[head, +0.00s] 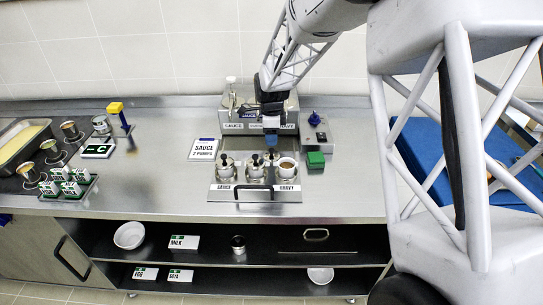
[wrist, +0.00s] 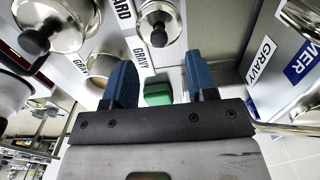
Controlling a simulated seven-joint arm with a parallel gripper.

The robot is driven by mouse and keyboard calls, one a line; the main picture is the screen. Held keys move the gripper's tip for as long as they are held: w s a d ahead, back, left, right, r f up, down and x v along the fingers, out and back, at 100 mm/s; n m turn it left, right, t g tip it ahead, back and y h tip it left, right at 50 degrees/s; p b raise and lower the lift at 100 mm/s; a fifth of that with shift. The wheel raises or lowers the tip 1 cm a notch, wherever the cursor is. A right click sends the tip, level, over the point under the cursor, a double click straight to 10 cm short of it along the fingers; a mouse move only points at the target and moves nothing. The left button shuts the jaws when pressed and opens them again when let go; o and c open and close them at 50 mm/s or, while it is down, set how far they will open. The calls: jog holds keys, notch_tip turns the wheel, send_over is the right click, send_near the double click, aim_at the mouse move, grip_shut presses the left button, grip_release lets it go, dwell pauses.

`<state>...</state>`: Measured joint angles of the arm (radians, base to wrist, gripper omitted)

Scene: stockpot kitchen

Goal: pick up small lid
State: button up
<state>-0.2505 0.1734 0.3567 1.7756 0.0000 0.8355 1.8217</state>
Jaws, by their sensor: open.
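Several metal lids with black knobs sit at the sauce station in the head view, one on the left pot (head: 226,161) and others near the middle (head: 256,161). I cannot tell for sure which is the small lid. In the wrist view, one lid (wrist: 160,24) lies beyond my fingers at the top, and another (wrist: 62,22) looks larger at the upper left. My gripper (head: 271,138) is above and behind the pots. Its two blue fingers (wrist: 161,80) are apart with nothing held between them; a green block (wrist: 158,91) shows in the gap behind.
An uncovered gravy pot (head: 288,168) stands at the right of the station's tray (head: 232,196), with the green block (head: 315,159) beside it. A labelled metal box (head: 232,116) stands behind.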

aim_at(271, 149)
jog(key=shift+f, duration=0.65)
jog(key=shift+f, duration=2.6)
grip_shut()
jog(key=shift+r, duration=5.05)
jog(key=shift+s, duration=0.1)
